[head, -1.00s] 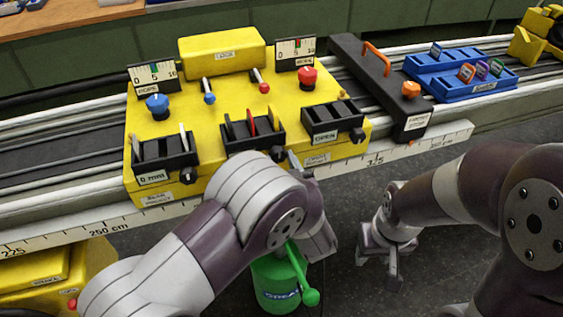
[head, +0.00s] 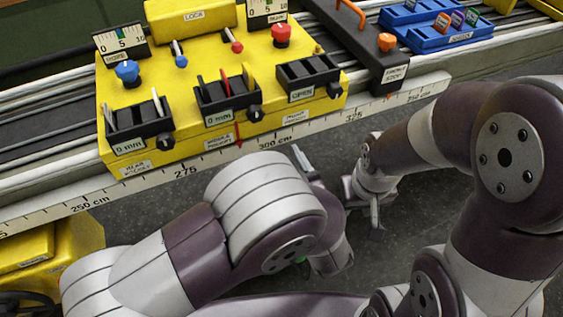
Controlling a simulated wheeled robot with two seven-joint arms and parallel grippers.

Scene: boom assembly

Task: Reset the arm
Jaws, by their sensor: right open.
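My left arm comes in from the left and bends at a large grey and purple joint. Its gripper (head: 305,172) is mostly hidden behind that joint; only a grey part shows below the ruler edge, and I cannot tell its jaw state. My right arm comes in from the right. Its gripper (head: 366,206) is open and empty, pointing down over the dark floor, in front of the ruler and apart from it.
A yellow control box (head: 215,100) with knobs, levers and black trays sits on the rail. A black bar (head: 360,45) with an orange handle and a blue tray (head: 430,30) stand right of it. The ruler (head: 200,165) edges the rail. Yellow equipment (head: 70,240) is lower left.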

